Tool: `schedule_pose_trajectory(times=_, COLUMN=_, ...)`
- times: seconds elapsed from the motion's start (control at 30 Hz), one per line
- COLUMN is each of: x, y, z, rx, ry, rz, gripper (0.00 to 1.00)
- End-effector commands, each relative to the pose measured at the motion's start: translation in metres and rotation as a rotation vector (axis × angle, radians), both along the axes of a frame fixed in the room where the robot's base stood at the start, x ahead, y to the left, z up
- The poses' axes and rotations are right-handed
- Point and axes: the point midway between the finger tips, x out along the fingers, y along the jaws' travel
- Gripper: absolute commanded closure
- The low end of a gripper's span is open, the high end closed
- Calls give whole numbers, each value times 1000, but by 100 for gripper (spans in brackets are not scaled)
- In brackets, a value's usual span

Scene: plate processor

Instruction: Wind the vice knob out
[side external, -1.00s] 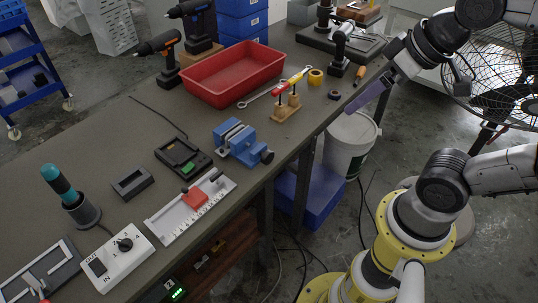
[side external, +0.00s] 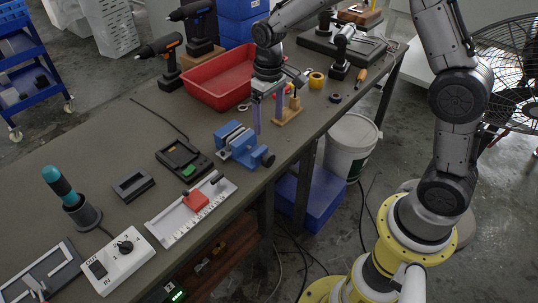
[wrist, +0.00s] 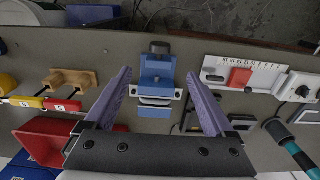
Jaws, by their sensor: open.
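The blue vice (side external: 238,145) is on the workbench near its front edge, with its dark knob (side external: 268,160) at the end toward that edge. In the wrist view the vice (wrist: 157,80) lies between my two fingers, and the knob (wrist: 160,47) is at its top. My gripper (side external: 268,118) is above the bench, just behind the vice and apart from it. In the wrist view my gripper (wrist: 158,85) has its purple fingers spread wide with nothing held between them.
A wooden stand (side external: 287,112) with a red and yellow tool is to the right of the vice. A red tray (side external: 215,80) is behind. A black case (side external: 184,158) and a white ruled plate (side external: 182,215) with a red block lie to the left.

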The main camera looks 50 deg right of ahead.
Motion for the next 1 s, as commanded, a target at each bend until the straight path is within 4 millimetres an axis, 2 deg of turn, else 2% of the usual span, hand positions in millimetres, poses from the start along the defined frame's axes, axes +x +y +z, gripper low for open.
schedule_pose_trajectory(times=0.17, x=-1, y=0, z=-16, rx=0, ry=10, rz=1, gripper=12)
schedule_pose_trajectory(times=0.27, x=-2, y=0, z=-32, rx=0, ry=12, rz=1, gripper=12)
schedule_pose_trajectory(times=0.7, x=-2, y=0, z=-114, rx=0, ry=12, rz=0, gripper=12)
schedule_pose_trajectory(times=0.83, x=-1, y=0, z=-130, rx=0, ry=9, rz=0, gripper=12)
schedule_pose_trajectory(times=1.0, x=-1, y=0, z=-139, rx=0, ry=7, rz=0, gripper=12)
